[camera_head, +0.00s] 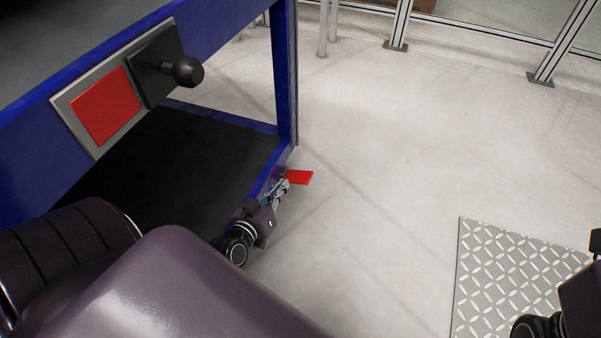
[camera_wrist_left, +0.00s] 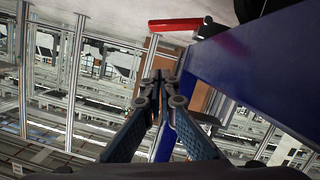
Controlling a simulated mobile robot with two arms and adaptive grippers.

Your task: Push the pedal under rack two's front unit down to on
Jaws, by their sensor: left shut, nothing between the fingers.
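The red pedal (camera_head: 299,177) sticks out low beside the foot of the blue rack's corner post. It also shows as a red bar at the top of the left wrist view (camera_wrist_left: 176,24). My left gripper (camera_head: 281,184) is just left of the pedal in the head view and partly overlaps its near end. Its fingers (camera_wrist_left: 161,84) are shut and empty. I cannot tell whether they touch the pedal, nor its exact tilt. My right arm shows at the lower right edge of the head view, its fingers outside the picture.
The blue rack (camera_head: 287,70) has a black lower shelf (camera_head: 175,160). A panel with a red plate (camera_head: 105,106) and a black knob (camera_head: 187,71) is on its upper beam. A diamond-patterned metal plate (camera_head: 510,275) lies at right. The floor between is clear.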

